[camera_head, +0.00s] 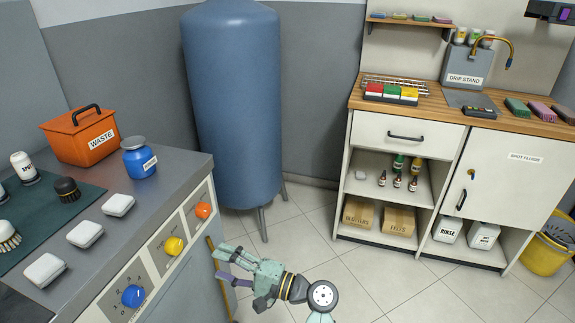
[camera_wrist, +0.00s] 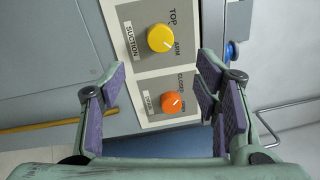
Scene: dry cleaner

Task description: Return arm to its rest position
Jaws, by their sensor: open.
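My gripper (camera_head: 228,265) is open and empty in the head view, low in front of the grey counter's panel side. My arm reaches up to it from the bottom of the picture. In the wrist view my gripper (camera_wrist: 164,105) has its purple-padded fingers spread wide. Between and beyond them are a yellow knob (camera_wrist: 161,38) on a plate marked SUCTION and an orange knob (camera_wrist: 172,102) below it. The fingers appear apart from both knobs. In the head view the yellow knob (camera_head: 173,246), orange knob (camera_head: 203,210) and blue knob (camera_head: 133,296) sit along the counter front.
The grey counter (camera_head: 185,165) bears an orange WASTE bin (camera_head: 75,144), a blue container (camera_head: 138,163) and several white blocks. A blue tank (camera_head: 237,110) stands behind. A wooden-topped cabinet (camera_head: 405,130) is at right, with a yellow bucket (camera_head: 543,255). Tiled floor (camera_head: 345,275) lies clear between.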

